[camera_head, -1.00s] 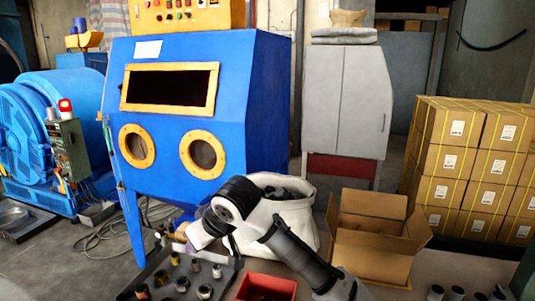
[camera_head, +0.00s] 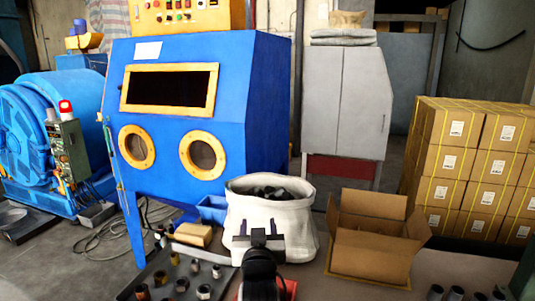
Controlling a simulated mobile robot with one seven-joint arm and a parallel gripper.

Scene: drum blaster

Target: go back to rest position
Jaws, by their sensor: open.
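My gripper (camera_head: 258,232) is in the lower middle of the head view, with its two fingers apart and nothing between them. It appears in front of the white sack (camera_head: 300,238), pointing away from the camera. I cannot tell its distance from the sack. My arm comes up from the bottom edge and covers most of the red bin (camera_head: 290,288). The dark tray (camera_head: 152,272) with several small metal pieces lies to the left of my arm.
An open cardboard box (camera_head: 368,252) stands right of the sack. A blue blasting cabinet (camera_head: 200,100) stands behind. A tan block (camera_head: 193,234) and a blue bin (camera_head: 211,208) are left of the sack. Stacked cartons (camera_head: 470,160) fill the right. Several small pieces lie bottom right.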

